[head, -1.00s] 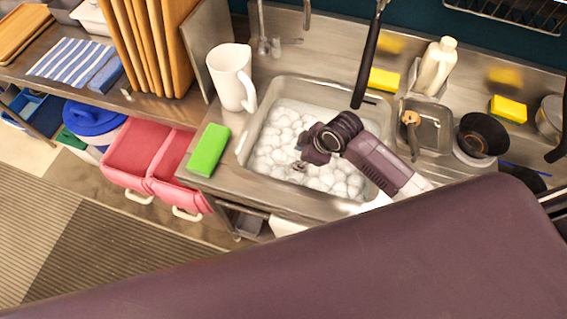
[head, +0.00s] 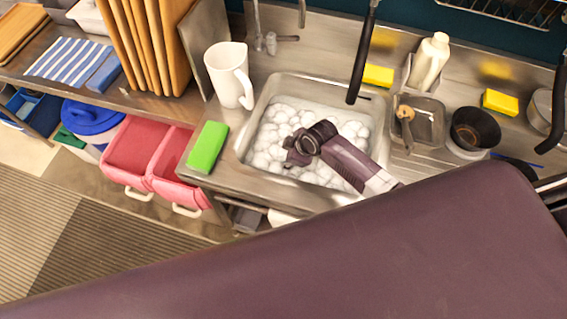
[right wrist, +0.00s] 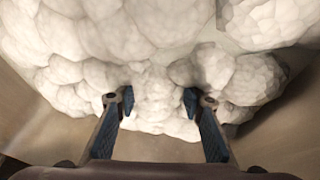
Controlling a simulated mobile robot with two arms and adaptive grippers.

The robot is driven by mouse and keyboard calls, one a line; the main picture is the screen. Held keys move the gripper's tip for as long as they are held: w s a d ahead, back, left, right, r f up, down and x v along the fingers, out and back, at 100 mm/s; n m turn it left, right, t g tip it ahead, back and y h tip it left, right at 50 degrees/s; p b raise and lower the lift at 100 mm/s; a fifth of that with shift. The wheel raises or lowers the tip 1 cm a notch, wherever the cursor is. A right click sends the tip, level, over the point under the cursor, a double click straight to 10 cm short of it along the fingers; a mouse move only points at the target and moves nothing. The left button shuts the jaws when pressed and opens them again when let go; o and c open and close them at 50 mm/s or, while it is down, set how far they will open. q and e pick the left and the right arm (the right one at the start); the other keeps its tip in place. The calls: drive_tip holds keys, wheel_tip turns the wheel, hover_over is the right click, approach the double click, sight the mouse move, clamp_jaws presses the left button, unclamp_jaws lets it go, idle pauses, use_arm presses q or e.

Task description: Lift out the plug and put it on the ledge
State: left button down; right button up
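The sink basin (head: 249,143) is filled with white foam (head: 275,135), and no plug shows in either view. My right gripper (head: 290,156) is over the near-left part of the foam in the head view; its fingertips are hard to make out there. In the right wrist view the gripper (right wrist: 157,99) has its two fingers apart, with foam (right wrist: 150,50) right behind and between the tips and nothing held. Anything under the foam is hidden. My left gripper is not in view.
A green sponge (head: 207,147) lies on the counter left of the sink, near a white pitcher (head: 229,76). A black hanging spout (head: 362,60) comes down over the sink's back right. A small metal container (head: 427,120), a dark bowl (head: 475,130) and a bottle (head: 430,62) stand to the right.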

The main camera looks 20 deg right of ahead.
drive_tip(key=shift+c, duration=0.2)
clamp_jaws()
drive_tip(key=shift+r, duration=0.1)
wheel_tip(320, 180, up, 28)
drive_tip(key=p, duration=0.5)
idle(1.0)
